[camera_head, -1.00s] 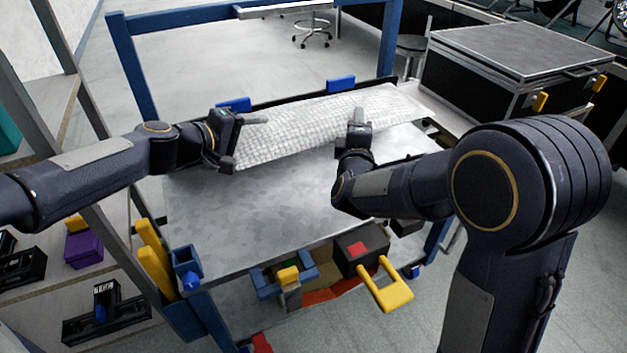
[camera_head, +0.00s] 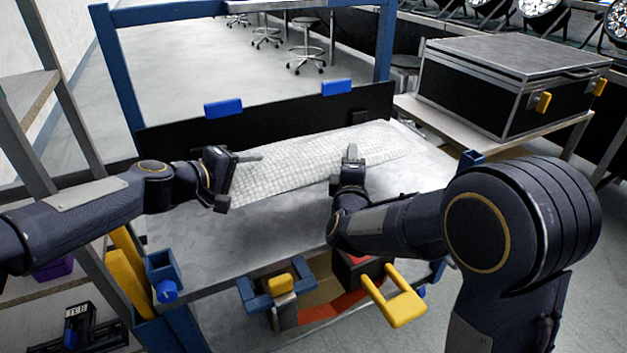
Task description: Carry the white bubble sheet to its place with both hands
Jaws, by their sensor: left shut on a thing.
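The white bubble sheet (camera_head: 305,163) is a long, textured strip stretched between my grippers over the grey metal bench top (camera_head: 260,235). My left gripper (camera_head: 240,165) is shut on the sheet's left end, with one finger lying over it. My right gripper (camera_head: 350,165) is at the sheet's near edge, right of the middle. One of its fingers shows above the sheet and the other is hidden, but it appears closed on the edge. The sheet's right end reaches past the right gripper. I cannot tell how high the sheet is above the bench.
A black back panel (camera_head: 180,140) with blue clips stands behind the sheet, between blue posts. A black flight case (camera_head: 480,95) rests on a side surface at the right. Yellow-handled and blue holders (camera_head: 395,300) hang at the bench front. The near bench top is clear.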

